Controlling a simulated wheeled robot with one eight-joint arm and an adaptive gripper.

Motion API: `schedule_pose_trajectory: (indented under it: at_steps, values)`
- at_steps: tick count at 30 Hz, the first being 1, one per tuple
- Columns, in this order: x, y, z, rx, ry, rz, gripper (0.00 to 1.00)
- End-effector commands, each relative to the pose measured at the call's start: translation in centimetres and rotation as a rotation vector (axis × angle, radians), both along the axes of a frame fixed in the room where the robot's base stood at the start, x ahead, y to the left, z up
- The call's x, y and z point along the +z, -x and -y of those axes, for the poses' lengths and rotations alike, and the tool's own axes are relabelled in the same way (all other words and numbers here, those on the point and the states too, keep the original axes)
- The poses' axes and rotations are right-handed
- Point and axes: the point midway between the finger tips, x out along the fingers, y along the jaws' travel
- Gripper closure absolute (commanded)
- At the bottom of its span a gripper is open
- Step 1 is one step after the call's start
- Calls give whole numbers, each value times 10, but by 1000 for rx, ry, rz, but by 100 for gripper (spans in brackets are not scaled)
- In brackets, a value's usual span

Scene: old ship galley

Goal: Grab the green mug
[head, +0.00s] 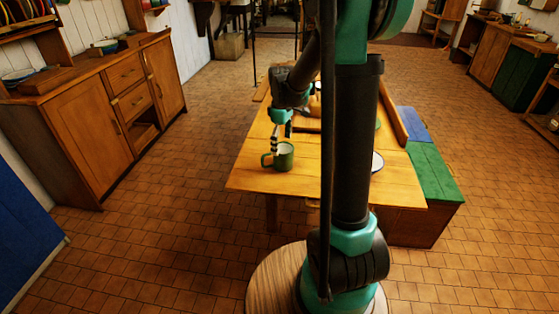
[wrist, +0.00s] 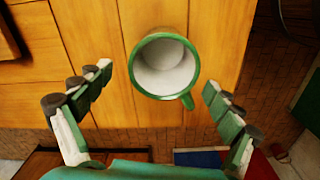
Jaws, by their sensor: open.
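The green mug (head: 285,160) stands upright on the wooden table (head: 245,180) near its front edge, with its handle toward the left in the head view. In the wrist view the mug (wrist: 141,65) is seen from above, with a green rim, a pale, empty-looking inside and its handle at the lower right. My gripper (head: 280,142) is just above the mug. In the wrist view my gripper (wrist: 157,80) is open, with one finger on each side of the mug and a gap to both.
A plate (head: 377,162) on the table is partly hidden by my arm. A green and blue bench (head: 436,173) stands at the table's right side. A wooden cabinet (head: 80,130) is at the left. The tiled floor between is clear.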

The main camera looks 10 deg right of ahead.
Motion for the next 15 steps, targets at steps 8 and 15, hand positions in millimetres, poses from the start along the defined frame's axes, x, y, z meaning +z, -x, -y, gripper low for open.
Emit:
schedule_pose_trajectory:
  at_steps: [8, 15]
  values:
    - [-20, 0, -2, 0, 0, 0, 8]
    - [-52, 1, -4, -1, 0, 0, 8]
